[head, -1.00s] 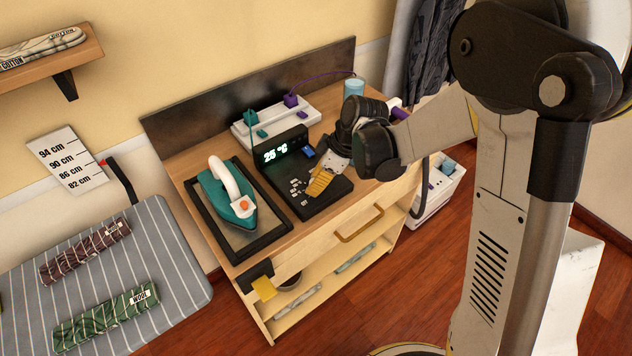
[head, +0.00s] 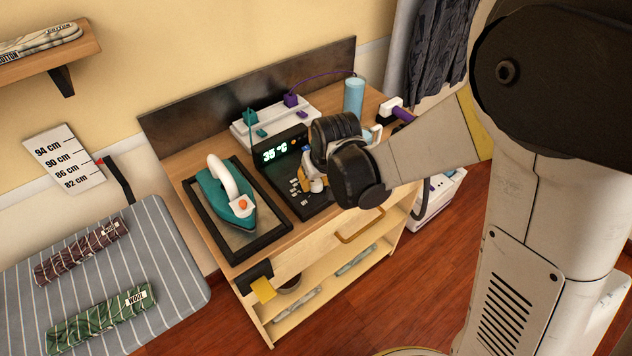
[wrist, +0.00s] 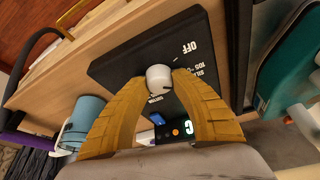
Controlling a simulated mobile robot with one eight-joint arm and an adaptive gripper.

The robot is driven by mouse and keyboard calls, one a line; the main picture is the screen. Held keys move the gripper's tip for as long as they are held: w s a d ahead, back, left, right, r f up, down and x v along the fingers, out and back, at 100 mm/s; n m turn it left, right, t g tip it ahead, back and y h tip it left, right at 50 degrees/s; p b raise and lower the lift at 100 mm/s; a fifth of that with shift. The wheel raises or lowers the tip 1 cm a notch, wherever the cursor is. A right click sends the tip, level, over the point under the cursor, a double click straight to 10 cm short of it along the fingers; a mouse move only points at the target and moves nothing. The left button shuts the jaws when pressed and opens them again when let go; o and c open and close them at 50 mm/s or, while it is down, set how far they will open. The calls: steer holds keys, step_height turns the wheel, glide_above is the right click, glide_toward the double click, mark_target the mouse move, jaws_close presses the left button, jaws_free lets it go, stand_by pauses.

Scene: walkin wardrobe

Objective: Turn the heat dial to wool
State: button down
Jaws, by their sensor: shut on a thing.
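The heat dial, a small pale round knob (wrist: 158,76), sits on a black control panel (wrist: 125,66) marked OFF, with further printed settings around the knob. My gripper (wrist: 160,84) has its two yellow ridged fingers closed around the knob, one on each side. In the head view my gripper (head: 310,181) is over the panel and my wrist hides part of it. The lit display (head: 276,152) reads about 35 °C. The knob's pointer and the setting it faces cannot be read clearly. A wool-labelled green roll (head: 100,318) lies on the ironing board.
A teal iron (head: 226,195) stands on a black-framed rest left of the panel. A white block with colored plugs (head: 262,128) lies behind it. A light blue cup (head: 354,95) stands at the back right. The ironing board (head: 180,262) is at the left.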

steer(key=m+h, duration=0.2)
steer(key=m, duration=0.3)
steer(key=shift+m, duration=0.4)
stand_by(0.3)
steer(key=c, duration=1)
jaws_free()
steer(key=shift+c, duration=0.2)
steer(key=v, duration=1.2)
steer(key=shift+a, duration=0.1)
